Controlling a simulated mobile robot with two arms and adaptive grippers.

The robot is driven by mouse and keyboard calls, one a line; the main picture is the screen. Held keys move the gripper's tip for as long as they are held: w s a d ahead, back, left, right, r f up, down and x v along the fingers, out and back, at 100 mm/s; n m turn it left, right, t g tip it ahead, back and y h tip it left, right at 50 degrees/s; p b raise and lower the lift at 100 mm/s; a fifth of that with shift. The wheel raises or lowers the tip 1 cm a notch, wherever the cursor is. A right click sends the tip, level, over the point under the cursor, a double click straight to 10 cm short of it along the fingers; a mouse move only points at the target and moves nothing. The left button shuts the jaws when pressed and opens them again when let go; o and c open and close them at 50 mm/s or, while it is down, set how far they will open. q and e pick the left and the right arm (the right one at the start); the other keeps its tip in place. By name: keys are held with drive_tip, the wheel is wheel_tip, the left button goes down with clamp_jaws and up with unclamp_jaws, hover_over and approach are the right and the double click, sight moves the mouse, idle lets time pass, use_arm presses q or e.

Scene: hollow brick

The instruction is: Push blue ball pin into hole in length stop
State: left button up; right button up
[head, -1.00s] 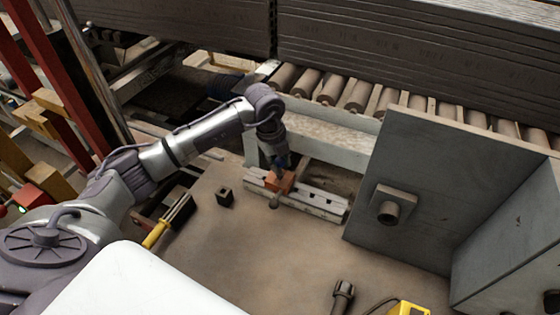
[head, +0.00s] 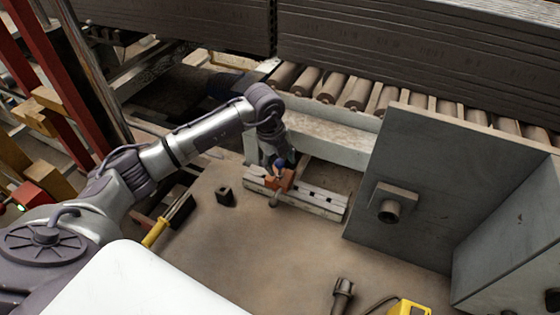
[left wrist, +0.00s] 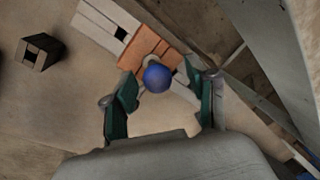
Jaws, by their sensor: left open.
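The length stop is an orange block (head: 281,182) on the pale slotted rail; in the left wrist view it (left wrist: 147,52) lies just ahead of my left gripper. The blue ball pin shows as a blue ball (left wrist: 157,78) in the left wrist view, overlapping the block's near edge, with a pale ring behind it. In the head view the ball (head: 279,164) is small, just above the block. My left gripper (left wrist: 161,73) is open, with its green fingers on both sides of the ball and gaps between. The hole and pin shaft are hidden. My right gripper is out of view.
The slotted rail (head: 320,199) lies on the brown table (head: 260,260). A small dark block (head: 225,196) stands left of it. A grey upright plate with a round fitting (head: 389,211) stands to the right. Open table lies in front of the rail.

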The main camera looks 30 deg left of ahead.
use_arm(q)
drive_tip(key=shift+r, duration=0.1)
wheel_tip(320, 180, up, 12)
drive_tip(key=s+a, duration=0.1)
drive_tip(key=s, duration=0.1)
drive_tip(key=shift+f, duration=0.2)
drive_tip(key=shift+a+f, duration=0.1)
idle(0.4)
